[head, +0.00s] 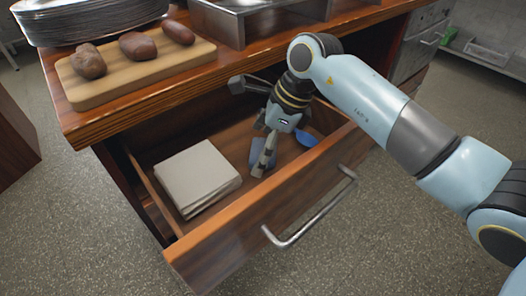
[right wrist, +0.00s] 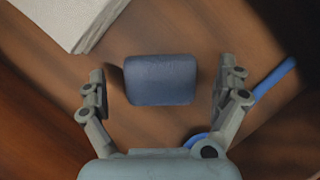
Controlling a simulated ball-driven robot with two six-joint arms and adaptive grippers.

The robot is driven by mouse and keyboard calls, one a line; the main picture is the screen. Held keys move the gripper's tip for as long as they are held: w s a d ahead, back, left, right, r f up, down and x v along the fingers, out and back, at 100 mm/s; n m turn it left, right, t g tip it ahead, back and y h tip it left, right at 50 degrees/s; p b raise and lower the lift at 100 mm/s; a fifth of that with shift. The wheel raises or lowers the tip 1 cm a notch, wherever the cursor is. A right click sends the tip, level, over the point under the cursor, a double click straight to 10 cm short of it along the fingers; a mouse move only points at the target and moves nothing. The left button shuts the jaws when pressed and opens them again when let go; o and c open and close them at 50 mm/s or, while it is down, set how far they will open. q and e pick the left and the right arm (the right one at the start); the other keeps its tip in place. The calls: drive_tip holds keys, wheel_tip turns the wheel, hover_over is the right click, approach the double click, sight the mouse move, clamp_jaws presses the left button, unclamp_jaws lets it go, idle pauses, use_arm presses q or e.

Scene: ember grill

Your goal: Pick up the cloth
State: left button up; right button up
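A folded blue cloth (right wrist: 160,80) lies on the floor of the open drawer. In the head view a small part of the cloth (head: 284,155) shows beside my right gripper (head: 262,158), which hides some of it. In the right wrist view my right gripper (right wrist: 162,92) is open. Its two fingers stand on the left and right sides of the cloth with a gap on each side, and it holds nothing. My left gripper does not show in either view.
The drawer's front panel with its metal handle (head: 310,210) is nearest. White folded napkins (head: 195,176) lie left of the cloth. A blue utensil (head: 308,140) lies to its right. Above stands a counter with a wooden board (head: 120,90) carrying sausages or potatoes, plates (head: 88,22) and a metal tray (head: 225,22).

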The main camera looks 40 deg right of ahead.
sight(262, 148)
drive_tip(key=c, duration=1.1)
drive_tip(key=shift+r, duration=0.1)
drive_tip(key=shift+c, duration=0.2)
wheel_tip(262, 148, up, 10)
drive_tip(key=shift+p, duration=0.45)
drive_tip(key=o, duration=0.5)
drive_tip(key=c, duration=0.4)
drive_tip(key=shift+d, duration=0.1)
drive_tip(key=shift+c, duration=0.2)
